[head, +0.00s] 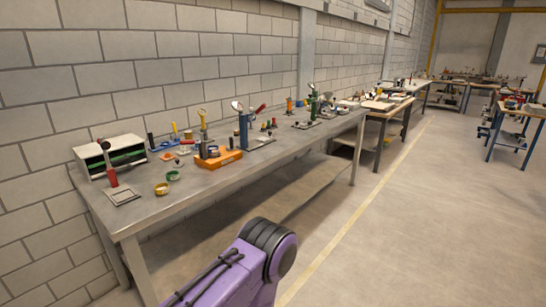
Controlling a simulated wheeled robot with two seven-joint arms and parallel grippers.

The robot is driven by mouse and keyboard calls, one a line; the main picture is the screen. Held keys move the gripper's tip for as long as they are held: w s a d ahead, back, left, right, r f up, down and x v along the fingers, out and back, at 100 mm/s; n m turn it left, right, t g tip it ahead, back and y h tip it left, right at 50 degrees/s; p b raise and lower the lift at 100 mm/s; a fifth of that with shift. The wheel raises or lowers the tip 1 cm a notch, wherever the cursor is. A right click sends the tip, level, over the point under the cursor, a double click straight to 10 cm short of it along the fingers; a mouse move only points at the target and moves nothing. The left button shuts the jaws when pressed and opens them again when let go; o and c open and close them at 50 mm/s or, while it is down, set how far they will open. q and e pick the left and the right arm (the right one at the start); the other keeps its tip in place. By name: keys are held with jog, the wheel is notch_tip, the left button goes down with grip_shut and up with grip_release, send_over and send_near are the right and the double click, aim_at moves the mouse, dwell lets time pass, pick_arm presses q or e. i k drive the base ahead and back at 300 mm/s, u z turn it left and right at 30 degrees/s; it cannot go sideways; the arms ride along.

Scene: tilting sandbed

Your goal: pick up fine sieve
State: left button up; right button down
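I cannot pick out the fine sieve for certain. Two small round, ring-like pieces lie near the front edge of the long grey workbench (205,187): a yellow one (161,189) and a green one (173,176). They could be sieves, but they are too small to tell. Neither of my grippers is in view. Only a purple link of my own arm shows at the bottom middle, in front of the bench and well apart from these pieces.
A white box with a dark green opening (110,150) stands at the bench's left end, beside a red-handled tool on a square plate (123,196). An orange block (218,158) and several small tools fill the middle. More benches (391,108) stand beyond. The floor (400,230) at right is clear.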

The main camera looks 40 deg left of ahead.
aim_at(213, 150)
jog(key=z, duration=0.1)
jog(key=i, duration=1.95)
jog(key=u, duration=1.55)
jog(key=i, duration=0.85)
jog(key=u, duration=0.9)
